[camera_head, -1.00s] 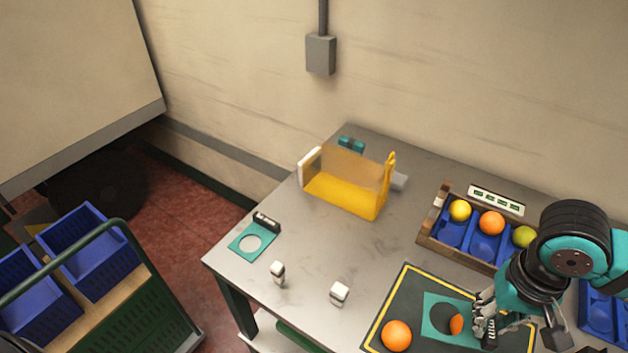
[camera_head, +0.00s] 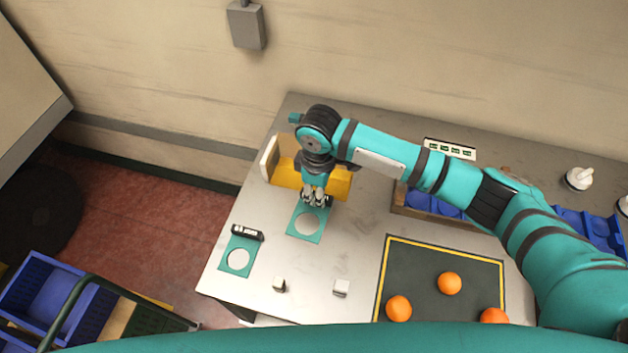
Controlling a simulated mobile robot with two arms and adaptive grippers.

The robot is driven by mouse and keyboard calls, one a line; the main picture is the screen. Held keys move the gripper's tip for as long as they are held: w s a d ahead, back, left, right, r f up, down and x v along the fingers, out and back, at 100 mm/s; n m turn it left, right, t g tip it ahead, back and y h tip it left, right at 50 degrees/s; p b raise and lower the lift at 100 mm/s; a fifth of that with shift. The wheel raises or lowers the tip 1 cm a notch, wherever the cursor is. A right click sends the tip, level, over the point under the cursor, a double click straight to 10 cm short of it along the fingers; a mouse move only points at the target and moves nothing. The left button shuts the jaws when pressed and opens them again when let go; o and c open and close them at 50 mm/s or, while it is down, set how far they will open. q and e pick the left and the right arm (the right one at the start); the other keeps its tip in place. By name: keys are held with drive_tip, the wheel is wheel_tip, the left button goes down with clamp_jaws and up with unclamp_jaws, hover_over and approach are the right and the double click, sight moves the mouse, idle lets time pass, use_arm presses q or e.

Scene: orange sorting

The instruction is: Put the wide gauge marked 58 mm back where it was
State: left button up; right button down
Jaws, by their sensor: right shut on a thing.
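My right gripper (camera_head: 316,203) is shut on a teal square gauge plate (camera_head: 315,238) with a large round hole. It grips the plate's far edge, in front of the yellow bin. I cannot tell whether the plate touches the table. A second teal gauge plate (camera_head: 240,243) with a somewhat smaller hole is nearer the table's left edge, with a black block (camera_head: 247,232) at its far edge. No 58 mm marking is legible on either plate. Two small white blocks (camera_head: 279,285) (camera_head: 341,287) stand on the table in front. My left gripper is out of view.
A yellow bin (camera_head: 286,173) stands behind my gripper, partly hidden by my arm. A dark mat (camera_head: 420,268) with yellow edging holds three oranges. A wooden-framed tray (camera_head: 432,213) is partly covered by my right arm. The grey tabletop (camera_head: 350,235) between plate and mat is clear.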

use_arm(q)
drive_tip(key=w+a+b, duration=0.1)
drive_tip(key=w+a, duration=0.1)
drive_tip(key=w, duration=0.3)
use_arm(e)
drive_tip(key=shift+w+a+f+n, duration=0.2)
drive_tip(key=shift+a+f+n, duration=0.25)
drive_tip(key=shift+f, duration=0.35)
drive_tip(key=shift+f+b, duration=0.3)
drive_tip(key=shift+b, duration=0.05)
wheel_tip(320, 180, down, 3)
drive_tip(key=b, duration=0.3)
drive_tip(key=shift+f+b, duration=0.3)
drive_tip(key=shift+b, duration=0.15)
drive_tip(key=shift+f+b, duration=0.25)
drive_tip(key=shift+b, duration=0.05)
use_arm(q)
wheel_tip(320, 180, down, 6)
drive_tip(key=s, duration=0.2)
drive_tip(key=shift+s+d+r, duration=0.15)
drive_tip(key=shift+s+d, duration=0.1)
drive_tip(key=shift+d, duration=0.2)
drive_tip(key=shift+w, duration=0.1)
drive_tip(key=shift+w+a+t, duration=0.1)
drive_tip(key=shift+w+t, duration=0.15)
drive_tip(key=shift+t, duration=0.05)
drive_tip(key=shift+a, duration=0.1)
